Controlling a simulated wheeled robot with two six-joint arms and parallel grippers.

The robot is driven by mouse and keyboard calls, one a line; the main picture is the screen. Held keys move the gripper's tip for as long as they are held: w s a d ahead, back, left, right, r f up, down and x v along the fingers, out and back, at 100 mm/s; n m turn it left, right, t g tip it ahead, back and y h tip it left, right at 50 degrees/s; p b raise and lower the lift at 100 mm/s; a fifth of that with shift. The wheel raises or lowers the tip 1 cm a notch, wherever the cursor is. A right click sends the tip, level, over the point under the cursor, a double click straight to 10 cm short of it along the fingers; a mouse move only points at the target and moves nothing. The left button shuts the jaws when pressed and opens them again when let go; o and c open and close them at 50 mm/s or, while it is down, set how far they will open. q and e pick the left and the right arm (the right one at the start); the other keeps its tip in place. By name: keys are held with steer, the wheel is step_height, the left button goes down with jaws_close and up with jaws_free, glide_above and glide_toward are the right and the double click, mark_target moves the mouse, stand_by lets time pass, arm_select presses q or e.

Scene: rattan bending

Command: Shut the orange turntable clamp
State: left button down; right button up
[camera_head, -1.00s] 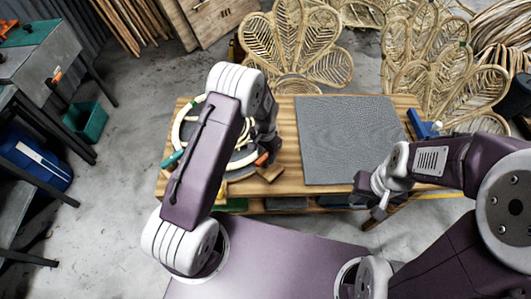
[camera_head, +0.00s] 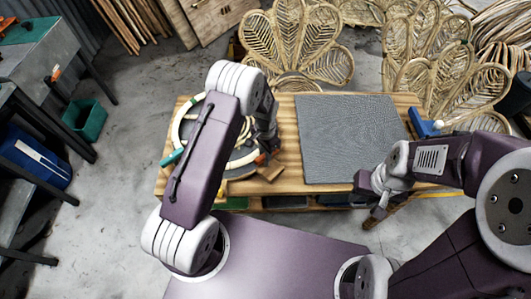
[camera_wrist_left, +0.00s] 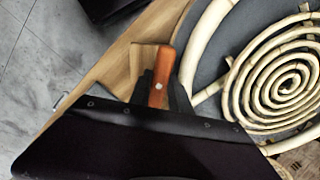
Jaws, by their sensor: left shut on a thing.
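The orange clamp (camera_head: 262,158) sits at the front right edge of the round turntable, on the wooden table. In the left wrist view its orange handle (camera_wrist_left: 163,72) stands between the dark fingers of my left gripper (camera_wrist_left: 160,92), which is shut on it. In the head view my left gripper (camera_head: 268,143) is at the turntable's right side and partly hides the clamp. The turntable (camera_head: 240,158) carries a coil of pale rattan (camera_wrist_left: 282,85) and is largely hidden by my left arm. My right gripper (camera_head: 376,200) hangs at the table's front right edge; its finger gap is unclear.
A grey ribbed mat (camera_head: 350,140) covers the middle right of the wooden table (camera_head: 288,160). A small wooden block (camera_head: 270,172) lies by the clamp. A blue tool (camera_head: 424,124) is at the right end. Rattan chair backs (camera_head: 290,45) stand behind the table.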

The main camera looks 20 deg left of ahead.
arm_select(q)
steer(key=m, duration=0.4)
steer(key=shift+w+a+r+b, duration=0.1)
steer(key=shift+w+b, duration=0.2)
steer(key=shift+b, duration=0.1)
steer(key=m, duration=0.4)
steer(key=shift+w, duration=0.1)
steer(key=m+b, duration=0.1)
steer(key=m, duration=0.3)
steer(key=shift+w+r+m, duration=0.1)
steer(key=shift+w+m, duration=0.05)
steer(key=shift+m, duration=0.15)
steer(key=shift+w+m, duration=0.1)
steer(key=shift+m, duration=1.8)
steer(key=c, duration=1.2)
jaws_free()
